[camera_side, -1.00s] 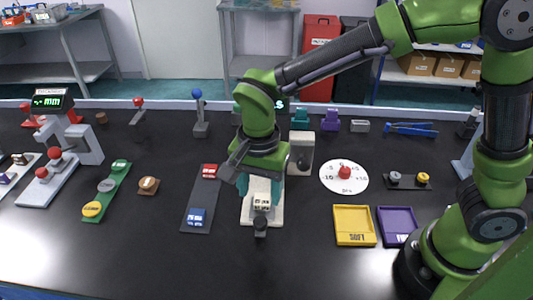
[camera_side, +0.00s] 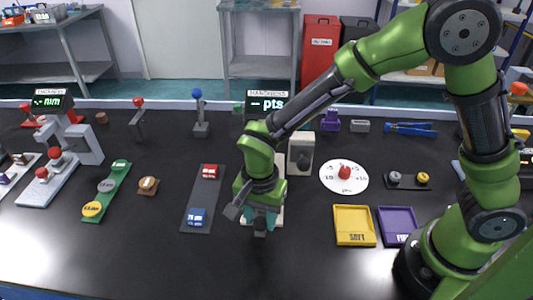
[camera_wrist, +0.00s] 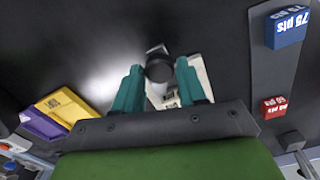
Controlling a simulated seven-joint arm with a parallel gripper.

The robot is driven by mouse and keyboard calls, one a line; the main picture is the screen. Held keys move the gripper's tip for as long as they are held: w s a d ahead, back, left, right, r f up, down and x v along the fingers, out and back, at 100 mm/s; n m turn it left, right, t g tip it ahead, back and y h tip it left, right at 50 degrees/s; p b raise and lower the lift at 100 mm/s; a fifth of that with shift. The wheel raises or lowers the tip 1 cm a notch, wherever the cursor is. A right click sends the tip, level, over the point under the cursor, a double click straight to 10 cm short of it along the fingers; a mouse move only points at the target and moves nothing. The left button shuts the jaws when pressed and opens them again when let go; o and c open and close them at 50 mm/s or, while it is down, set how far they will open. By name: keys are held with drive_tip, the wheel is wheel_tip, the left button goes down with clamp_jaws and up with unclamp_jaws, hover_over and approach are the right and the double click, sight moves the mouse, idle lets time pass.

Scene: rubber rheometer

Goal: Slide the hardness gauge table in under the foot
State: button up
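The hardness gauge's pale sliding table (camera_side: 247,222) is mostly hidden beneath my arm in the side view; it also shows between my fingers in the wrist view (camera_wrist: 172,100). A dark round knob (camera_side: 260,232) is at its near end and shows in the wrist view too (camera_wrist: 159,68). My gripper (camera_side: 261,220) points down at this near end. In the wrist view its teal fingers (camera_wrist: 158,75) stand apart on either side of the knob, with visible gaps, so it is open. The gauge's white upright body (camera_side: 301,152) is behind. I cannot make out the foot.
A grey strip with a blue 75 pts block (camera_side: 197,217) and a red block (camera_side: 209,172) lies left of the gauge. A white dial disc (camera_side: 343,178), a yellow tray (camera_side: 354,226) and a purple tray (camera_side: 397,225) lie right. The bench's front is clear.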

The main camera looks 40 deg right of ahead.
clamp_jaws()
drive_tip(key=w+d, duration=0.5)
drive_tip(key=shift+w+d, duration=0.25)
drive_tip(key=shift+o, duration=2)
unclamp_jaws()
wheel_tip(320, 180, up, 17)
